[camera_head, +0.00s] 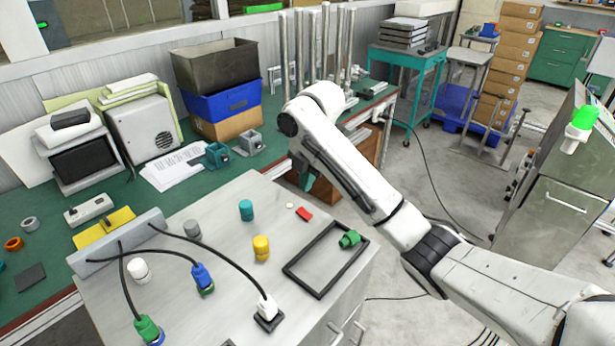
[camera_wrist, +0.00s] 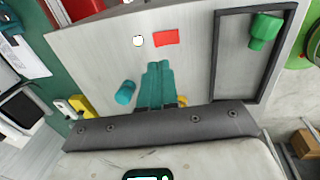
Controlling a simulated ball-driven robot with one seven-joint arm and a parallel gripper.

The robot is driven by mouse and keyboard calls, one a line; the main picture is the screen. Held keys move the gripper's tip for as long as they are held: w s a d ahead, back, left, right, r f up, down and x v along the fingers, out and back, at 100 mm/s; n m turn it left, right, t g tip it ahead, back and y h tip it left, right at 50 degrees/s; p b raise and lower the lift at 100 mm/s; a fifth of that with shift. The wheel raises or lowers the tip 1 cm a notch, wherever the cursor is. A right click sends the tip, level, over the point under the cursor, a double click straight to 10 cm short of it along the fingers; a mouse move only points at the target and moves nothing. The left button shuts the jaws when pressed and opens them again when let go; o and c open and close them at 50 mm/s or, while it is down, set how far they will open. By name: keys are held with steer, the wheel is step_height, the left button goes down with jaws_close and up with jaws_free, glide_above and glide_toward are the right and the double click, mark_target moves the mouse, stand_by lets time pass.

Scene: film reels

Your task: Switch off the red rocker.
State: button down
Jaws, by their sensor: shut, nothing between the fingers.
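A small red rectangular piece (camera_head: 304,213) lies on the grey metal worktop (camera_head: 225,265), next to a white round piece (camera_head: 289,206). In the wrist view the red piece (camera_wrist: 165,37) is just beyond my fingertips, with the white round piece (camera_wrist: 138,41) to its left. I cannot tell whether the red piece is a rocker switch. A white switch or socket strip (camera_head: 88,209) lies on the green bench; no red rocker can be made out on it. My gripper (camera_wrist: 160,66) has teal fingers, shut and empty.
A black frame (camera_head: 317,290) with a green piece (camera_head: 349,239) lies right of the red piece. Yellow (camera_head: 261,248) and teal (camera_head: 246,210) cylinders stand nearby. Black cables with blue (camera_head: 202,277), green (camera_head: 148,329) and white (camera_head: 267,308) plugs cross the worktop's left and front.

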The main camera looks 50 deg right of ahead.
mark_target(305, 214)
steer(key=f, duration=0.2)
steer(key=w+f+p, duration=0.1)
steer(key=f, duration=0.5)
steer(key=shift+w+f, duration=0.2)
steer(key=shift+f, duration=0.05)
steer(key=shift+w+f, duration=0.1)
steer(key=shift+f, duration=0.15)
steer(key=shift+p, duration=0.3)
steer(key=shift+s+p, duration=0.6)
steer(key=shift+s, duration=0.25)
